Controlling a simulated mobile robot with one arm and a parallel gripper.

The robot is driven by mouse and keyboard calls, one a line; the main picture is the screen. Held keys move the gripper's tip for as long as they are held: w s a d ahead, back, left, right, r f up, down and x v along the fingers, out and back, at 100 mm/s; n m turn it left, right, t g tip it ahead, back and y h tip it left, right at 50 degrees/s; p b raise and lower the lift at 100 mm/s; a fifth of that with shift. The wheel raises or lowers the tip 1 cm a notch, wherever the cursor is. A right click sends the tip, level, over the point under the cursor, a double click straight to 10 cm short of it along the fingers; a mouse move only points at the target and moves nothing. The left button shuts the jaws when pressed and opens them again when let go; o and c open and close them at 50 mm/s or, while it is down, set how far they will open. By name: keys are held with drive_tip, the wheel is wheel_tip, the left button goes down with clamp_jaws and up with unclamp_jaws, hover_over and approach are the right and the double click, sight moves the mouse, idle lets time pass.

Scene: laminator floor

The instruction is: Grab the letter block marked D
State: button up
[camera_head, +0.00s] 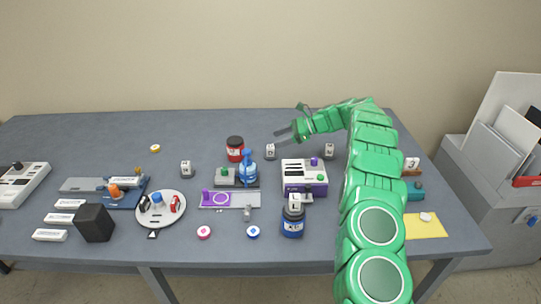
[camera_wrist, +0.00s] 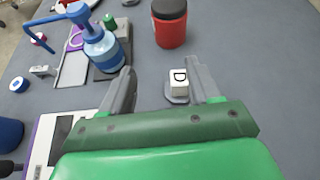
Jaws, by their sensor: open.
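The block marked D (camera_wrist: 178,80) is a small white cube with a dark letter, on a grey base on the table. In the wrist view it lies between the finger lines, close to the right finger. In the head view the matching small block (camera_head: 270,149) sits right of the red jar; its letter is too small to read surely. My gripper (camera_head: 284,134) is open and empty, just above and beside that block. Its two grey fingers also show in the wrist view (camera_wrist: 159,68). No contact with the block is visible.
A red jar (camera_wrist: 171,28) stands beyond the block, and a blue pump bottle (camera_wrist: 101,48) stands to its left. A white and purple box (camera_head: 304,175) is in front. Other small blocks (camera_head: 329,150) (camera_head: 186,168) stand apart. The table behind the block is clear.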

drive_tip(key=m, duration=0.1)
approach(266, 155)
drive_tip(key=shift+s+a+r+t+y, duration=0.2)
drive_tip(key=shift+a+r+t+y, duration=0.15)
drive_tip(key=shift+a+r, duration=0.6)
drive_tip(key=shift+x, duration=3.8)
drive_tip(key=shift+f, duration=0.1)
clamp_jaws()
